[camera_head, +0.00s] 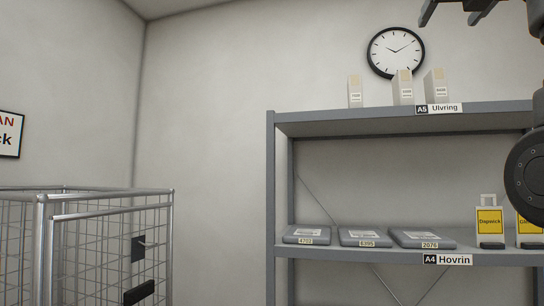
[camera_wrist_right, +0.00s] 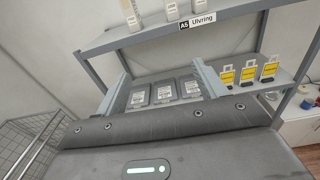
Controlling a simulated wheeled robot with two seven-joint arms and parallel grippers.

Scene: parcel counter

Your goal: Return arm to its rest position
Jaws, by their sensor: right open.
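My right gripper (camera_head: 456,12) shows at the top right of the head view, partly cut off by the frame edge. It is raised in front of the shelf unit, near the height of the wall clock. Its two fingers are apart with nothing between them. In the right wrist view the open fingers (camera_wrist_right: 163,88) point toward the shelf, and several grey parcels show between them, farther off. A dark joint of my right arm covers the right edge of the head view. My left gripper is not in view.
The grey shelf unit (camera_head: 271,180) carries small boxes (camera_head: 403,92) on its Ulvring level. Flat grey parcels (camera_head: 365,238) and yellow-labelled tags (camera_head: 490,222) are on the Hovrin level. A wire cage (camera_head: 105,214) stands at the left. Bare wall lies between cage and shelf.

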